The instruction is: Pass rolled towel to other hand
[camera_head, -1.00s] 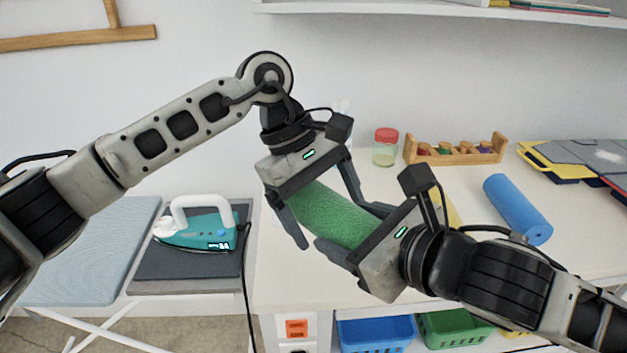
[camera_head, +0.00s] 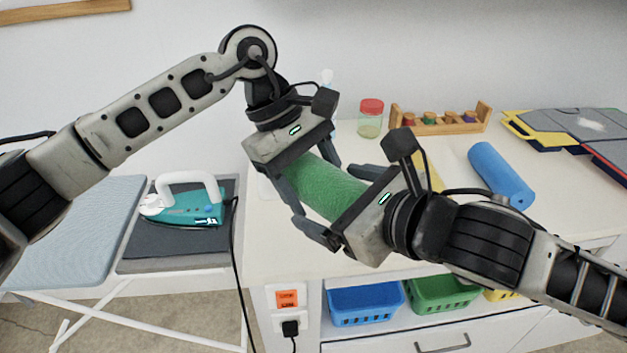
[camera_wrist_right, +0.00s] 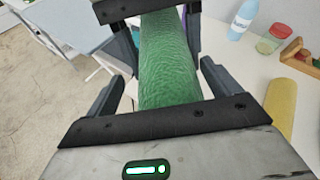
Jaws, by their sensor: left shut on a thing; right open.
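The rolled towel (camera_head: 328,190) is green and hangs in the air between my two grippers, tilted down to the right in the head view. My left gripper (camera_head: 312,183) is shut on its upper-left end. My right gripper (camera_head: 327,198) is open, with its fingers on either side of the lower-right part. In the right wrist view the towel (camera_wrist_right: 168,65) runs between the open right fingers (camera_wrist_right: 162,85), with gaps on both sides. The left gripper (camera_wrist_right: 160,22) shows at the top of that view, its fingers beside the towel. The towel's ends are hidden by the grippers.
The white table (camera_head: 440,240) below holds a blue roll (camera_head: 500,175), a yellow roll (camera_wrist_right: 281,108), a red-lidded jar (camera_head: 370,118) and a wooden rack (camera_head: 440,120). A teal iron (camera_head: 185,203) stands at the left. Blue (camera_head: 365,305) and green (camera_head: 440,292) baskets sit below.

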